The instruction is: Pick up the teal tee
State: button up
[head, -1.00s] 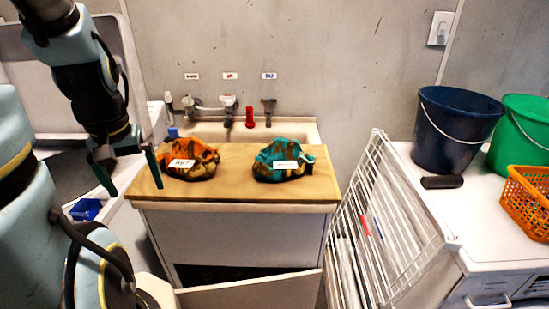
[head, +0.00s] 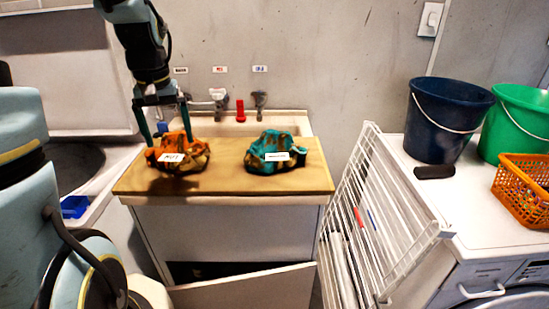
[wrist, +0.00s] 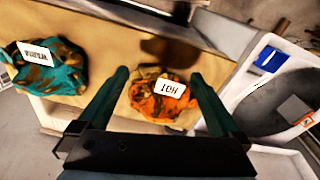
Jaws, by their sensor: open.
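The teal tee (head: 275,150) is a crumpled teal and brown bundle with a white label, lying on the right part of the wooden board. It also shows at the left of the wrist view (wrist: 58,72). An orange and dark patterned bundle (head: 182,157) with a white label lies on the board's left part. My gripper (head: 168,140) is open and empty, above and around the orange bundle in the head view. In the wrist view the orange bundle (wrist: 155,105) shows between the open fingers (wrist: 160,85). The teal tee is outside them.
The wooden board (head: 225,182) covers the front of a sink (head: 290,122). A white drying rack (head: 375,215) leans at the right. A blue bucket (head: 450,120), a green bucket (head: 520,125) and an orange basket (head: 522,200) stand on the right counter. A blue box (head: 74,207) is at left.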

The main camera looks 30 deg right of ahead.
jog(key=w+d+r+m+b, duration=0.1)
jog(key=w+d, duration=0.1)
jog(key=d, duration=0.7)
jog(key=w+d+m+b, duration=0.1)
jog(key=w+d, duration=0.2)
jog(key=d, duration=0.5)
notch_tip(320, 180, up, 2)
jog(key=g+b, duration=0.1)
jog(key=b, duration=0.1)
send_over(277, 131)
notch_tip(277, 131, down, 10)
jog(key=p, duration=0.4)
jog(key=shift+f, duration=0.15)
jog(key=shift+c, duration=0.4)
grip_shut()
